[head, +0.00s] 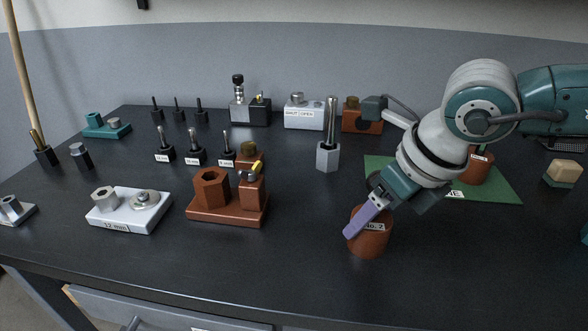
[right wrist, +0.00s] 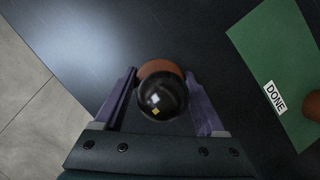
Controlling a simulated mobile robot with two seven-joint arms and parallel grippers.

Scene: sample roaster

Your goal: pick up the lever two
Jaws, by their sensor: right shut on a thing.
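A brown round base with a white label ending in 2 (head: 372,245) stands on the dark bench, right of centre in the head view. In the right wrist view, lever two shows as a shiny black ball knob (right wrist: 162,93) above a brown round base (right wrist: 160,70). My right gripper (head: 352,228) comes down over the labelled base with its purple fingers. In the right wrist view the right gripper (right wrist: 162,105) has its fingers on either side of the knob, shut on lever two. The fingers and arm hide the knob in the head view. My left gripper is not in view.
A green mat with a DONE label (right wrist: 275,95) lies behind at the right, with another brown piece (head: 478,165) on it. A brown block with a hexagonal socket (head: 228,207) and a white 12 mm block (head: 128,212) stand left. The bench front is clear.

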